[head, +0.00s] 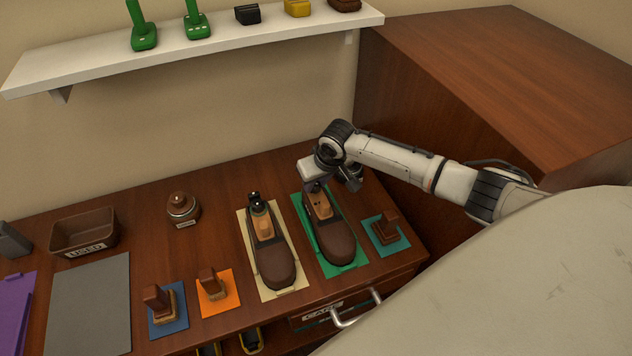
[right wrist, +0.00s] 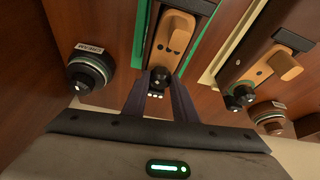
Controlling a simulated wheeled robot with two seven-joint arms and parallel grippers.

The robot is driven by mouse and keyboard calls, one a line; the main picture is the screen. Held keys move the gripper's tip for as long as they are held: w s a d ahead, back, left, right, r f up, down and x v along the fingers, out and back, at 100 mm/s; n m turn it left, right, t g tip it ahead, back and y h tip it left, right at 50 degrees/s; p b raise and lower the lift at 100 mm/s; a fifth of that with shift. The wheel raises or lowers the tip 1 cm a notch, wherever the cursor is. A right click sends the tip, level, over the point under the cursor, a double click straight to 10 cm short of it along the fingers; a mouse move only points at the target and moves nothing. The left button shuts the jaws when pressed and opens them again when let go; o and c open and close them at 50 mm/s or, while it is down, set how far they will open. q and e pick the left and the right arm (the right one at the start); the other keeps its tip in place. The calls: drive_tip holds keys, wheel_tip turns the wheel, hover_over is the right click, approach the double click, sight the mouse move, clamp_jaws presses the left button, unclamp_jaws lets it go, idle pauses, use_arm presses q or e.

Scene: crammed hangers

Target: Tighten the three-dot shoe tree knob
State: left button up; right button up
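Two dark brown shoes lie side by side in the head view. The right-hand shoe (head: 336,243) is on a green mat (head: 357,260); the left-hand shoe (head: 275,264) is on a cream mat (head: 293,293). Each holds a light wooden shoe tree; the right-hand one (right wrist: 172,42) shows small dark dots in the right wrist view. My right gripper (head: 316,187) is over this shoe's heel end. In the right wrist view its fingers (right wrist: 158,84) stand either side of a dark knob (right wrist: 157,82); whether they press on it is unclear. The other tree's knob (head: 255,197) stands clear. My left gripper is not in view.
A dark round jar (right wrist: 88,72) is close by the green mat. A brown round tin (head: 183,208), brushes on blue (head: 168,322), orange (head: 214,290) and teal (head: 387,232) mats, and a brown bin (head: 84,232) surround the shoes. A tall wooden cabinet (head: 490,80) borders the right.

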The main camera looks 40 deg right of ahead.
drive_tip(key=shift+r+p, duration=0.15)
drive_tip(key=shift+p, duration=0.15)
drive_tip(key=shift+c, duration=0.4)
drive_tip(key=m+p, duration=0.1)
drive_tip(key=p, duration=0.1)
drive_tip(key=m+p, duration=0.1)
drive_tip(key=shift+a+r+h+p, duration=0.2)
drive_tip(key=shift+a+h+p, duration=0.05)
drive_tip(key=shift+h+p, duration=0.15)
drive_tip(key=shift+f+m+p, duration=0.1)
drive_tip(key=shift+m+p, duration=0.35)
drive_tip(key=shift+m, duration=0.25)
drive_tip(key=shift+d+f+m+g+h, duration=0.1)
drive_tip(key=shift+f+m+g+h, duration=0.2)
drive_tip(key=shift+m, duration=0.1)
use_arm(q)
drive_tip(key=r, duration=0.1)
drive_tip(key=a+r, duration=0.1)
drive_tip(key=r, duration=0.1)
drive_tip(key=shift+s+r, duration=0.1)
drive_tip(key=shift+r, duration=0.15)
use_arm(e)
drive_tip(key=o, duration=1)
drive_tip(key=shift+o, duration=0.2)
drive_tip(key=shift+r, duration=0.1)
